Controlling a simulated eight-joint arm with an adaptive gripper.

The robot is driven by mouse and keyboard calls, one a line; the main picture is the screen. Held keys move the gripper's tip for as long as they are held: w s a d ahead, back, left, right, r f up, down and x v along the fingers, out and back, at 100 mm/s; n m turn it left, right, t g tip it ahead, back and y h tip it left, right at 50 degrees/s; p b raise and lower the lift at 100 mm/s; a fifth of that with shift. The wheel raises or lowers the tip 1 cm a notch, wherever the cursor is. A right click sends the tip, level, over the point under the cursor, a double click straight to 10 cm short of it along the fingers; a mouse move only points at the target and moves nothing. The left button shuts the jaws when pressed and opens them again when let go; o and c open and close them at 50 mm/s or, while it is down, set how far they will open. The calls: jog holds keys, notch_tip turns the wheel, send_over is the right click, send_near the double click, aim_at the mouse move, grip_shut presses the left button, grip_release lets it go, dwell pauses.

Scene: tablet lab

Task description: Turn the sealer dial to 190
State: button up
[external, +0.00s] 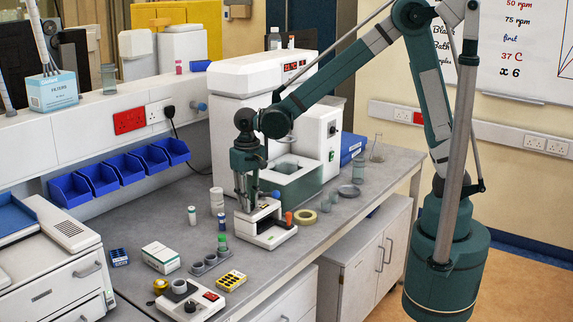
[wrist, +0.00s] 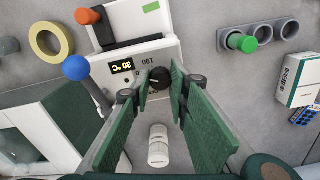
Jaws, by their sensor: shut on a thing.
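The sealer (external: 268,232) is a white bench unit with a dark bed, an orange knob (wrist: 88,16) and a blue ball-ended lever (wrist: 76,67). Its small display (wrist: 122,66) appears upside down in the wrist view and seems to read 30 °C. My gripper (wrist: 161,86) is shut on the dial, with a green-padded finger on each side. In the external view my gripper (external: 246,200) is at the sealer's back-left end and hides the dial.
A white cylinder (wrist: 158,147) stands close to the fingers. A yellow tape ring (external: 305,217) lies right of the sealer. A grey holder (external: 209,264) with a green-topped tube, a carton (external: 160,257) and a yellow box (external: 231,281) stand to the left. A large white machine (external: 232,130) rises behind.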

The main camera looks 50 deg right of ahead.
jog(key=m+b, duration=0.1)
jog(key=m, duration=0.5)
dwell(0.5)
jog(key=o, duration=0.9)
jog(key=shift+r, duration=0.15)
jog(key=shift+r, duration=5.85)
